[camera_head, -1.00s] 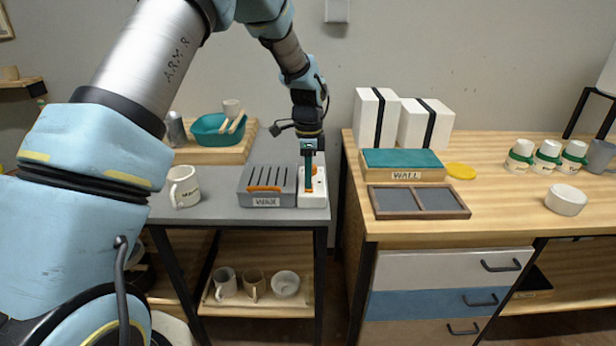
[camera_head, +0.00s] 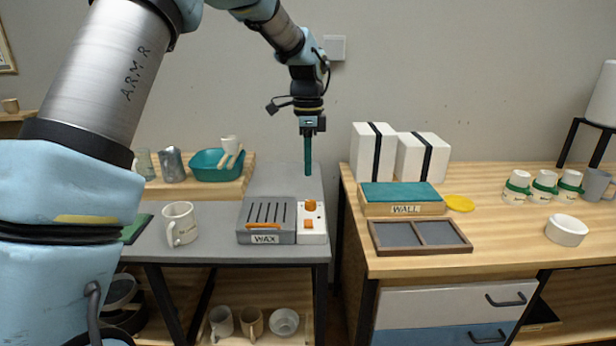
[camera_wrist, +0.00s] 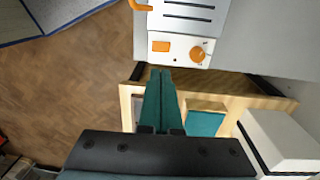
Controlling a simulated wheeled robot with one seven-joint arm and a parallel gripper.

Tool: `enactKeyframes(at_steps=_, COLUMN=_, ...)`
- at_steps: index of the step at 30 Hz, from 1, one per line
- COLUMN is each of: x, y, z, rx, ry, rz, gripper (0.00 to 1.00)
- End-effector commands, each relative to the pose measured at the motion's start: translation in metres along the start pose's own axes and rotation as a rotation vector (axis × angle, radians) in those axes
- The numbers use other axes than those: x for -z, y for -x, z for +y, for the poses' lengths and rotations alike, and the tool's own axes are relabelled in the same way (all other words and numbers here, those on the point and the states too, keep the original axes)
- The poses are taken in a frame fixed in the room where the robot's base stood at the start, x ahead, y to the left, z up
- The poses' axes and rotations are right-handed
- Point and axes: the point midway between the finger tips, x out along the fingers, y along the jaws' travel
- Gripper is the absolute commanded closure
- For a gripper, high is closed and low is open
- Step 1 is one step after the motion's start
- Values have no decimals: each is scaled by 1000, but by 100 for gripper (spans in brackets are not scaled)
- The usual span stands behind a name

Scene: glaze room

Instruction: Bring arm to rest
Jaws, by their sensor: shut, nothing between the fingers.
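My arm reaches in from the left of the head view. My gripper (camera_head: 308,172) hangs pointing down above the back of the grey table, apart from everything around it. Its teal fingers are shut together with nothing between them; they also show in the wrist view (camera_wrist: 160,78). Below it stands the grey slotted box labelled WAX (camera_head: 266,222). Joined to its right side is a white panel (camera_head: 313,238) with an orange knob (camera_head: 310,206) and an orange switch.
A white mug (camera_head: 180,225) stands left of the box. A teal basin (camera_head: 214,166) sits on a wooden board behind. On the right wooden table are white boxes (camera_head: 373,152), a teal-topped WALL block (camera_head: 403,196) and a divided tray (camera_head: 420,250). Open air surrounds my gripper.

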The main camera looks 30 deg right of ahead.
Motion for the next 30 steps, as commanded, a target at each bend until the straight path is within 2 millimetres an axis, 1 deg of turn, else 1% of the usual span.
enactKeyframes(at_steps=14, x=-1, y=1, z=0, rx=1, ry=3, rz=0, gripper=100)
enactKeyframes(at_steps=17, x=-15, y=1, z=2, rx=7, ry=58, rz=1, gripper=100)
enactKeyframes(at_steps=20, x=-55, y=0, z=12, rx=22, ry=223, rz=3, gripper=100)
enactKeyframes(at_steps=21, x=-77, y=-1, z=19, rx=32, ry=322, rz=5, gripper=100)
enactKeyframes(at_steps=23, x=-114, y=-4, z=35, rx=48, ry=496, rz=12, gripper=100)
enactKeyframes(at_steps=24, x=-140, y=-7, z=49, rx=60, ry=625, rz=20, gripper=100)
enactKeyframes(at_steps=26, x=-177, y=-11, z=72, rx=78, ry=820, rz=32, gripper=100)
enactKeyframes(at_steps=27, x=-199, y=-15, z=90, rx=90, ry=951, rz=40, gripper=100)
enactKeyframes(at_steps=29, x=-229, y=-20, z=119, rx=107, ry=1143, rz=57, gripper=100)
enactKeyframes(at_steps=30, x=-246, y=-25, z=138, rx=117, ry=1266, rz=68, gripper=100)
